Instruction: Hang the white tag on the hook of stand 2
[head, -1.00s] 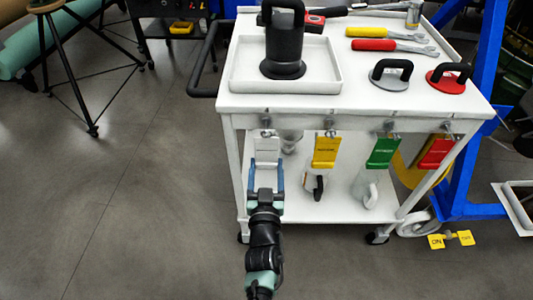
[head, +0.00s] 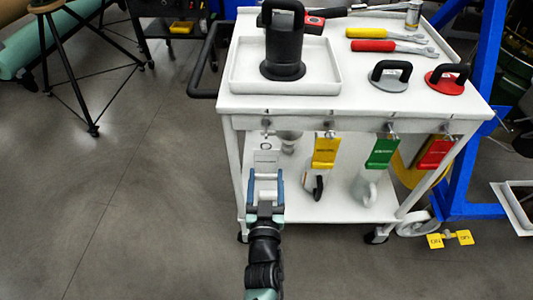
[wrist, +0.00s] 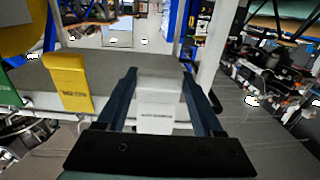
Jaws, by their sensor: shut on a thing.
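The white tag (head: 266,159) is upright in front of the trolley's leftmost hook (head: 267,124). Its top is just below that hook; I cannot tell whether its loop still touches it. My gripper (head: 266,180) is shut on the lower part of the tag, with one blue finger on each side. In the wrist view the white tag (wrist: 157,108) is between the two dark fingers of my gripper (wrist: 158,80), its printed face towards the camera.
A yellow tag (head: 325,151), a green tag (head: 383,152) and a red tag (head: 435,152) hang from hooks along the front of the white trolley (head: 360,107). A blue frame (head: 480,120) is at the right. The floor at the left is open.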

